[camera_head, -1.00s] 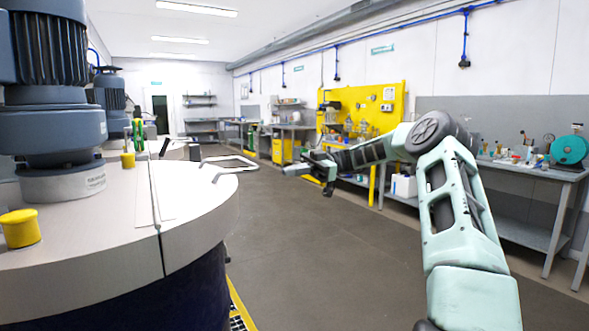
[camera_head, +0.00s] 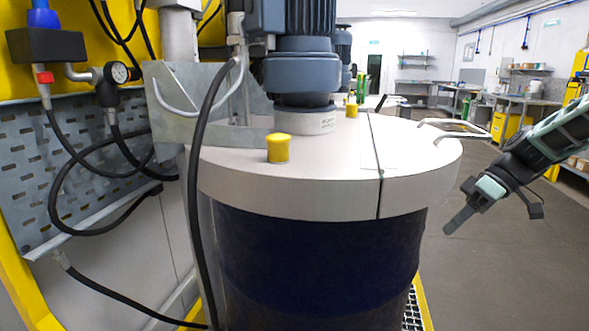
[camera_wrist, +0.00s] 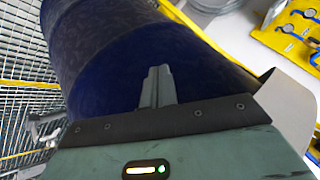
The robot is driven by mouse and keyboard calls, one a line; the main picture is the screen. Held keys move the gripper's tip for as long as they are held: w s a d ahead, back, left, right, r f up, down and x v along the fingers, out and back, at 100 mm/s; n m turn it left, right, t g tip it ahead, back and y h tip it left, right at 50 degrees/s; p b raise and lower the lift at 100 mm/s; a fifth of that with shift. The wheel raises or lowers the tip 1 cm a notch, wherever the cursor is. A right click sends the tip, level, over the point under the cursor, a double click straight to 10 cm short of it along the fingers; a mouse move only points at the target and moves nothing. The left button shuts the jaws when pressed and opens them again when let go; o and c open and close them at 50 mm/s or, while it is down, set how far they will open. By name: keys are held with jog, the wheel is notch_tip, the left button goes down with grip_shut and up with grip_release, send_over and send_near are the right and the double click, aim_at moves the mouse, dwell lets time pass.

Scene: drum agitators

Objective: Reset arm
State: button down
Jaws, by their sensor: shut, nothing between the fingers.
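My gripper (camera_head: 462,217) is at the right of the head view, held in the air right of the near drum. Its dark fingers point down and left. They are shut and empty, apart from the drum. In the wrist view the closed fingers (camera_wrist: 157,88) show in front of the dark blue drum wall (camera_wrist: 120,45). My teal arm enters from the right edge of the head view.
The blue drum (camera_head: 310,260) has a pale lid (camera_head: 330,185) with a motor (camera_head: 300,70) and yellow cap (camera_head: 278,148). A white handle frame (camera_head: 462,128) juts from its right side. Black hoses and a gauge (camera_head: 119,72) hang at left. The floor (camera_head: 500,280) at right is clear.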

jog(key=s+a+f+m+t+h, duration=0.15)
jog(key=s+m+h, duration=0.25)
jog(key=s, duration=0.4)
jog(key=s+a+f+m+t+h, duration=0.1)
jog(key=s+f+m+t+h, duration=0.2)
jog(key=s, duration=0.4)
jog(key=s+a+r+n+g+p, duration=0.2)
jog(key=s+a+r+n+p, duration=0.1)
jog(key=s+a, duration=0.4)
jog(key=s+a+r+n+g+p, duration=0.2)
jog(key=s+a+r, duration=0.3)
jog(key=a, duration=0.6)
jog(key=shift+s+a+r+n+h+p, duration=0.2)
jog(key=shift+s+n+h+p, duration=0.25)
jog(key=shift+s+p, duration=0.6)
jog(key=shift+s+d, duration=0.1)
jog(key=shift+d, duration=0.05)
